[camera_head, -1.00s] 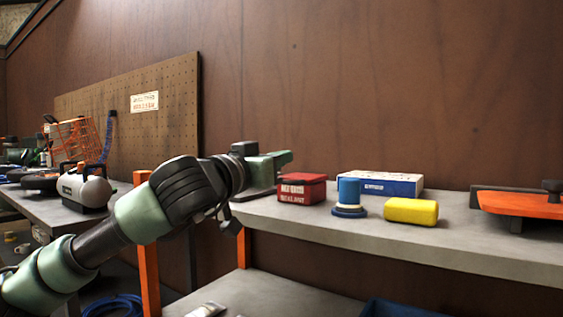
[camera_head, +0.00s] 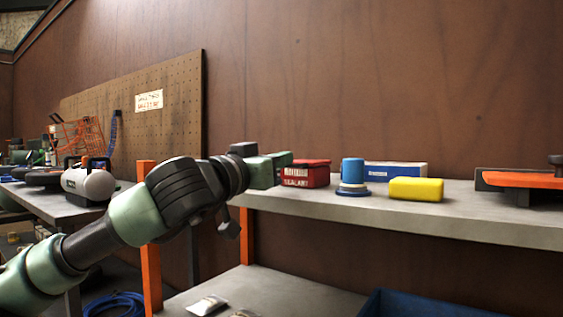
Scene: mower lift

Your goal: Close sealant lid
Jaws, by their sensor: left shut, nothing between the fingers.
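The red sealant box (camera_head: 301,176) stands on the grey shelf top, with a label reading sealant on its front. Its red lid (camera_head: 311,162) lies over the top and looks down or nearly so; I cannot tell if it is fully closed. My left gripper (camera_head: 280,165) is shut and empty, just left of the box at about lid height. It hides part of the box's left side, and I cannot tell if it touches the box. My right gripper is not in view.
Right of the box are a blue cylinder (camera_head: 352,172), a yellow block (camera_head: 416,189), a blue-and-white box (camera_head: 395,172) and an orange tool (camera_head: 523,180). A lower shelf (camera_head: 265,285) holds a blue bin (camera_head: 425,304). A brown wall stands behind.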

